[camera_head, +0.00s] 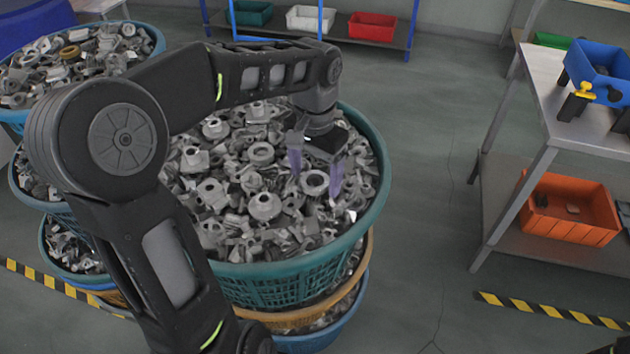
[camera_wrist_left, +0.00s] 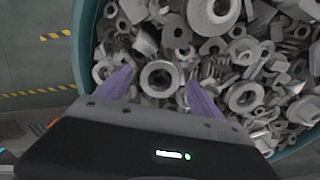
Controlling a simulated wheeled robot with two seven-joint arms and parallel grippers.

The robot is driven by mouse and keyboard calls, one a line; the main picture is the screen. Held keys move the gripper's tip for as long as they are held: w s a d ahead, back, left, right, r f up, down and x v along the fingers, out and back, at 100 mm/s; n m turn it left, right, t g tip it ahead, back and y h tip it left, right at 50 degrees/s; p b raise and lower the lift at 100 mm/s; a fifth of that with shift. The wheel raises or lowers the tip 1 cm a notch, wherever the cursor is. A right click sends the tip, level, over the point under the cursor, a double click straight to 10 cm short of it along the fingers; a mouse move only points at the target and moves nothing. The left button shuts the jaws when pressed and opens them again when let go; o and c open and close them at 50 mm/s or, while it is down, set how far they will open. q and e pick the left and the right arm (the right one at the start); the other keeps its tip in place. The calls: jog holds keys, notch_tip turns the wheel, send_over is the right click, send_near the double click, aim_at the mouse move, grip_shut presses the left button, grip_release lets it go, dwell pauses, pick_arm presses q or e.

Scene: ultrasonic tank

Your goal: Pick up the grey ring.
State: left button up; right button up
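A grey ring (camera_head: 314,192) lies among many grey metal parts in the green basket (camera_head: 290,270). My left gripper (camera_head: 315,183) is over the basket, its purple fingers apart with the ring showing between them. In the left wrist view the same ring (camera_wrist_left: 160,64) is centred between the two fingertips of the left gripper (camera_wrist_left: 160,77). The fingers look apart from the ring on both sides. I cannot tell exactly how far the tips are above or beside it.
Other grey parts crowd around the ring. Another filled basket (camera_head: 150,35) stands at the upper left. A metal table (camera_head: 548,90) with a blue bin (camera_head: 600,75) and a lower orange bin (camera_head: 570,228) stands at right. The floor (camera_head: 425,150) between is clear.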

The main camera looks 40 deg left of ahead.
pick_arm(q)
jog(key=c, duration=1.4)
jog(key=shift+r, duration=0.5)
notch_tip(320, 180, up, 5)
jog(key=shift+f, duration=0.15)
notch_tip(320, 180, up, 4)
jog(key=p, duration=0.3)
